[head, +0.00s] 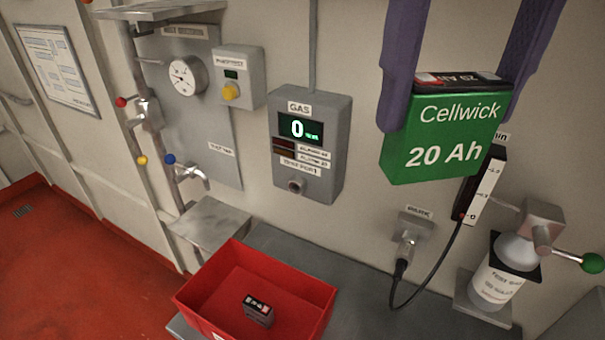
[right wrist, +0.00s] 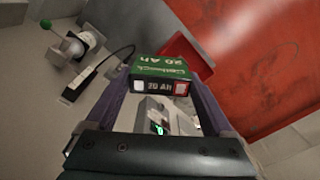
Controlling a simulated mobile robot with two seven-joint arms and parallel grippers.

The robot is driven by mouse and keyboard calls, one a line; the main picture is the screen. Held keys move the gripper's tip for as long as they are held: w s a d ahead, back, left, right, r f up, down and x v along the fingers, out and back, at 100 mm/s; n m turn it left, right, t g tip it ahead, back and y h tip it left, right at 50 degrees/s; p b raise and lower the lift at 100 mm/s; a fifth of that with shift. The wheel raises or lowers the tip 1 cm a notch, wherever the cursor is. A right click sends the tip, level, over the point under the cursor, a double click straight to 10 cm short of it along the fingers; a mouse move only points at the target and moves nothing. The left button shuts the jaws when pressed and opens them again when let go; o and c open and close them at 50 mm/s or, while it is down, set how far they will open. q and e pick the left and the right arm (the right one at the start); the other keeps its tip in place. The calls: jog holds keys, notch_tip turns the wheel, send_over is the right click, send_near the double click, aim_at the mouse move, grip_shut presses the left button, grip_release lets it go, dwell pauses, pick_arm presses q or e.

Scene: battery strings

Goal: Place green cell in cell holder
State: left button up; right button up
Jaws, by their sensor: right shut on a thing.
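The green cell (head: 445,140), marked "Cellwick 20 Ah", is held up in the air at the right of the head view, in front of the wall. My right gripper (head: 452,108) is shut on it, with one purple finger on each side. In the right wrist view the cell (right wrist: 163,66) sits between the fingertips of the gripper (right wrist: 160,84), its dark end with red and white squares facing the camera. I cannot make out a cell holder in either view. My left gripper is not in view.
A red bin (head: 208,271) with a small dark block (head: 258,311) inside stands low on a grey bench (head: 350,285). Behind are a gas meter (head: 311,145), a tap (head: 190,172), a socket with a black cable (head: 413,228), and a bottle under a green-knobbed fitting (head: 497,280).

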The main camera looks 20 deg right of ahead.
jog(key=w+d+f+m+b, duration=0.2)
jog(key=f+b, duration=0.9)
jog(key=f, duration=0.1)
jog(key=w+d+f+m+b, duration=0.1)
jog(key=w+f+m+b, duration=0.2)
jog(key=f+b, duration=0.85)
jog(key=w+d+f+m+b, duration=0.2)
jog(key=f+b, duration=0.9)
jog(key=f, duration=0.1)
jog(key=m+b, duration=0.1)
jog(key=b, duration=0.2)
send_near(359, 339)
jog(key=s+a+r, duration=0.2)
notch_tip(359, 339, down, 5)
jog(key=shift+a+b, duration=0.15)
jog(key=shift+b, duration=0.4)
jog(key=o, duration=1.4)
jog(key=shift+f, duration=0.1)
